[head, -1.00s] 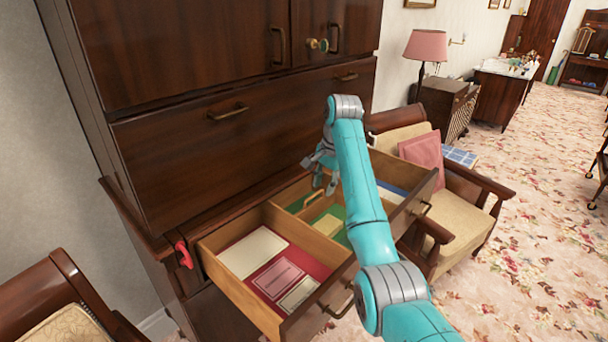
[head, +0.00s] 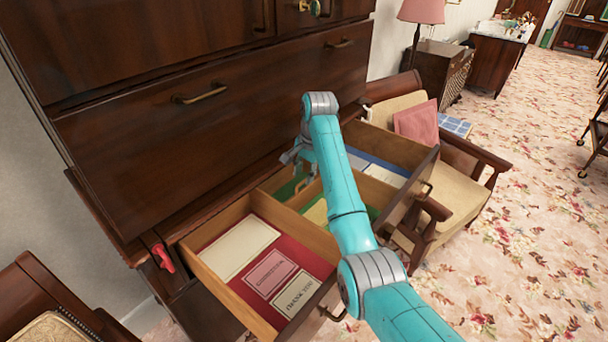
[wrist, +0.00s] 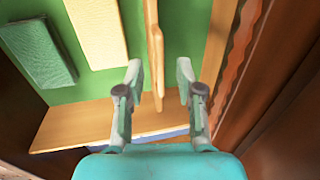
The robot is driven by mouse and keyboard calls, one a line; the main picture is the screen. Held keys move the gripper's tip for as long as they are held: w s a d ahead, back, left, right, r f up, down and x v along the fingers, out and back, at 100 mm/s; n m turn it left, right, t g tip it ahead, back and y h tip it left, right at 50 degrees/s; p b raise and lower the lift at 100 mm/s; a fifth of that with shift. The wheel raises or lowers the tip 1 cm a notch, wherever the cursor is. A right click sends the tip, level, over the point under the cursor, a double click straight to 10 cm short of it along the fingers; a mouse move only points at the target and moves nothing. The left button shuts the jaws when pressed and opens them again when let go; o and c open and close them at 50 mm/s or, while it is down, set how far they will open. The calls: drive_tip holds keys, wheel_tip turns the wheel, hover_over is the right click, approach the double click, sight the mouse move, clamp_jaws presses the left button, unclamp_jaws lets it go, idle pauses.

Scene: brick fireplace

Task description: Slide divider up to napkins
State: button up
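In the wrist view a thin upright wooden divider (wrist: 155,50) stands across the green-floored compartment. My gripper (wrist: 158,78) is open, with one finger on each side of the divider and a visible gap on both sides. To the left of it lie a cream stack (wrist: 97,30) and a dark green stack (wrist: 40,50), which look like napkins. Bare green floor shows between the divider and the cream stack. In the head view my gripper (head: 299,165) is low over the rear of the middle compartment, and my arm hides much of that compartment.
The open drawer's left compartment (head: 290,240) is red and holds cards. A fixed wooden partition (wrist: 90,125) separates the green compartment from the blue one. The dark cabinet front (head: 210,130) rises close behind my gripper. An armchair (head: 455,205) stands right of the drawer.

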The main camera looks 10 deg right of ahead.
sight(306, 191)
drive_tip(key=shift+w+a+f, duration=0.1)
drive_tip(key=shift+w+f, duration=0.05)
drive_tip(key=shift+f, duration=0.9)
clamp_jaws()
